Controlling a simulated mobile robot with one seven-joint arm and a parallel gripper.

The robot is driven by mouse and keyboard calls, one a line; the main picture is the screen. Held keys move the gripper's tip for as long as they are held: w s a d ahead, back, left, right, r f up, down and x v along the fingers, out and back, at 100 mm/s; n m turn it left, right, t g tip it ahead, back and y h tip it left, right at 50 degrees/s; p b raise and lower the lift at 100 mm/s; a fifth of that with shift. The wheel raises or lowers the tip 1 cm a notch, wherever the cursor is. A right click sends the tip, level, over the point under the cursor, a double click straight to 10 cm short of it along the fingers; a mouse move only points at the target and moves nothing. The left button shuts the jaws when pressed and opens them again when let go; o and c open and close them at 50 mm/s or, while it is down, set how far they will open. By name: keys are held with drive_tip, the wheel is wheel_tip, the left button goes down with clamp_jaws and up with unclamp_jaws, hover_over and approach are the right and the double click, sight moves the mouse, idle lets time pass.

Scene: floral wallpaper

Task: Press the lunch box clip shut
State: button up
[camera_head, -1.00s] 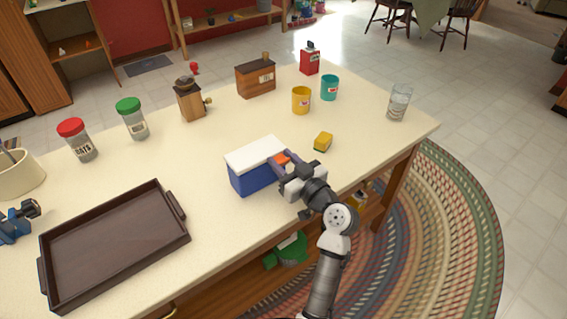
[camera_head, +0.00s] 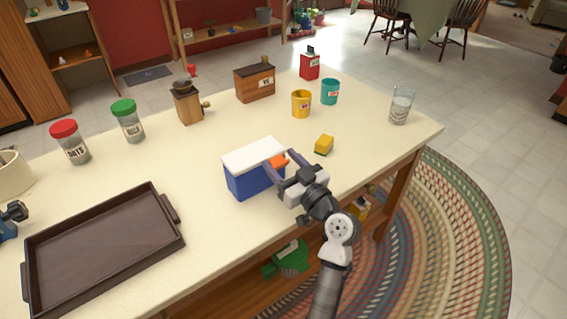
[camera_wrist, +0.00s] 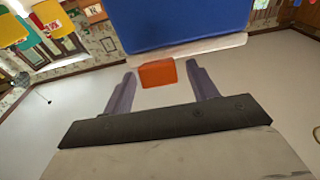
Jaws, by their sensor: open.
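The lunch box (camera_head: 248,181) is blue with a white lid (camera_head: 254,155) and stands on the table. An orange clip (camera_head: 279,161) is on its end facing my gripper. My gripper (camera_head: 278,165) is open, with its two fingers pointing at that end of the box. In the wrist view the lunch box (camera_wrist: 185,22) fills the top, with its pale lid edge (camera_wrist: 190,50) below the blue. The orange clip (camera_wrist: 157,73) shows beyond and between the fingertips of my gripper (camera_wrist: 160,82), and the jaws hold nothing. Whether a finger touches the box is unclear.
A yellow sponge (camera_head: 324,145) lies right of the box. A dark tray (camera_head: 105,243) is at the left front. Yellow (camera_head: 301,104) and teal (camera_head: 329,91) cups, a glass (camera_head: 401,105), jars and a grinder (camera_head: 187,103) stand farther back. The table between them is clear.

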drive_tip(key=b+v, duration=0.4)
drive_tip(key=v, duration=0.9)
drive_tip(key=shift+s+d+f, duration=0.15)
drive_tip(key=shift+s+d, duration=0.1)
drive_tip(key=shift+s, duration=0.05)
drive_tip(key=shift+c, duration=0.5)
